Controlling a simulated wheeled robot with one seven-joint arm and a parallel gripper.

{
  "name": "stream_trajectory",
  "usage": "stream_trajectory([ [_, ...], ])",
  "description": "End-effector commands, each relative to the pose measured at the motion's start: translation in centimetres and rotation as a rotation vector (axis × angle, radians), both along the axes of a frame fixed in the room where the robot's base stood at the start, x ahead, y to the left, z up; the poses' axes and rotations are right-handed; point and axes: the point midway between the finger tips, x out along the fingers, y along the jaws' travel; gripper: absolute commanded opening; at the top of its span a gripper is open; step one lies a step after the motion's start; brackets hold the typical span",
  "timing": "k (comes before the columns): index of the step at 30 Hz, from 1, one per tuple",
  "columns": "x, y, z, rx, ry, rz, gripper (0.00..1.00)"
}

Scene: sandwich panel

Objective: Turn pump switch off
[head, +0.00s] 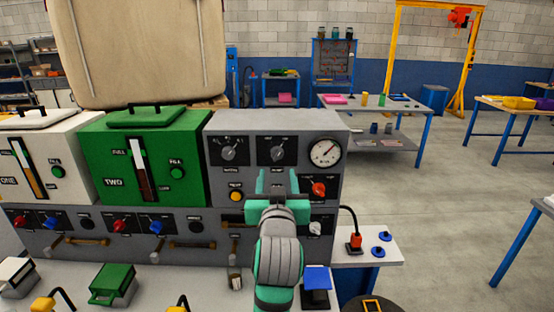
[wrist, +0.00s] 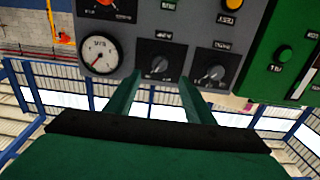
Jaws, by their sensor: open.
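The grey control panel (head: 275,122) stands ahead of me with several controls. A red knob (head: 318,188) is on its right side, with a pale knob (head: 315,228) below it. I cannot read which control is the pump switch. My gripper (head: 278,182) is open and empty in front of the panel, left of the red knob, hiding part of the panel's middle. In the wrist view my open fingers (wrist: 158,92) point toward the panel, which appears upside down. Part of the red knob (wrist: 122,4) shows at the top edge there.
Two dark knobs (head: 229,152) (head: 278,152) and a round gauge (head: 325,151) line the panel's top. A yellow button (head: 236,196) is left of my gripper. A green unit (head: 180,165) adjoins the panel. The floor right (head: 430,200) is open.

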Motion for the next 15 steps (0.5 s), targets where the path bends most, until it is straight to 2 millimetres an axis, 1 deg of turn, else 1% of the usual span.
stream_trajectory([
  [5,1.6,0.0,0.1,0.001,0.002,0.001,0.49],
  [15,7.4,0.0,0.1,0.002,0.002,0.001,0.49],
])
